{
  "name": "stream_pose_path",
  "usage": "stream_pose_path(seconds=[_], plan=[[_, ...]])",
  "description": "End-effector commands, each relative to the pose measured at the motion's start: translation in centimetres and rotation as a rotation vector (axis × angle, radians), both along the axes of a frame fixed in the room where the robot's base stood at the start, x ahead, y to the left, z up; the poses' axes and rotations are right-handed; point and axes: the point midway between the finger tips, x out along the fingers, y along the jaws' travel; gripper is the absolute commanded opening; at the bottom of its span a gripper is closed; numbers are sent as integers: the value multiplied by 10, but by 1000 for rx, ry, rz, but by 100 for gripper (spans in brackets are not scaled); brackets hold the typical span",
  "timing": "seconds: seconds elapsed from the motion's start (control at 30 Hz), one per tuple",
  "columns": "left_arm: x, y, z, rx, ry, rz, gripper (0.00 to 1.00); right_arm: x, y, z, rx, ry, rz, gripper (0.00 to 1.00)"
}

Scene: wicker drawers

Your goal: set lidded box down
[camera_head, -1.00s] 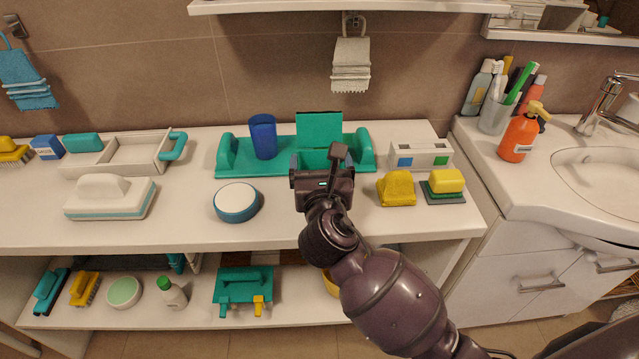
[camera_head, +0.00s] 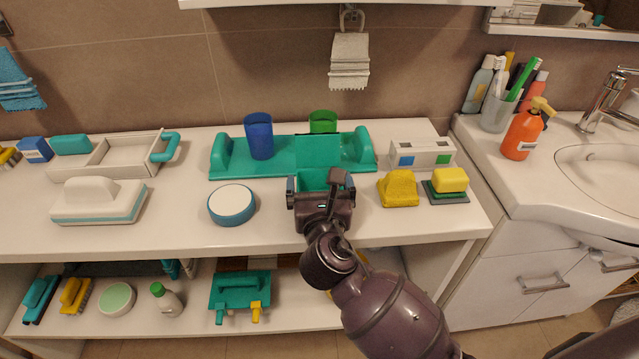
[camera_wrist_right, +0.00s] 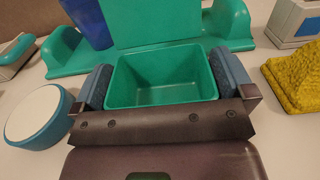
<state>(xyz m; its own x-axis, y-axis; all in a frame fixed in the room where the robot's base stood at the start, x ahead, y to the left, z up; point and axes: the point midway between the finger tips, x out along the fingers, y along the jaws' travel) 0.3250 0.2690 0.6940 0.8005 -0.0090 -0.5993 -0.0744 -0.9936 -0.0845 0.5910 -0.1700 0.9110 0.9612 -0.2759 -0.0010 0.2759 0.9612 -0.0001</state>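The lidded box (camera_head: 312,180) is green, with its lid (camera_head: 317,152) standing open at the back. In the right wrist view the box (camera_wrist_right: 160,84) looks empty inside. My right gripper (camera_head: 320,184) has one finger against each side of the box and holds it over the white counter (camera_head: 285,222), in front of the teal stand. The gripper's blue-grey pads also show in the right wrist view (camera_wrist_right: 163,80). The underside of the box is hidden, so I cannot tell whether it touches the counter. My left gripper is out of view.
The teal stand (camera_head: 232,158) is close behind, with a blue cup (camera_head: 259,138) and a green cup (camera_head: 323,122). A round blue-white container (camera_head: 232,202) is to the left. A yellow sponge-like block (camera_head: 397,188) is to the right. The counter's front edge is near.

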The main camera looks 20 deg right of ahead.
Motion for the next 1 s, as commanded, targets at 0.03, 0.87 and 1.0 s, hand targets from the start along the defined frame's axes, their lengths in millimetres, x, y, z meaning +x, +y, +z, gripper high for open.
stream_pose_path(seconds=[0.03,0.87,1.0], plan=[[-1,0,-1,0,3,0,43,0,0,1,0,-1,0,100],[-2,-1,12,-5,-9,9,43,-110,32,3,0,0,0,100],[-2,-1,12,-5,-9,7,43,-115,33,3,1,-1,0,100]])
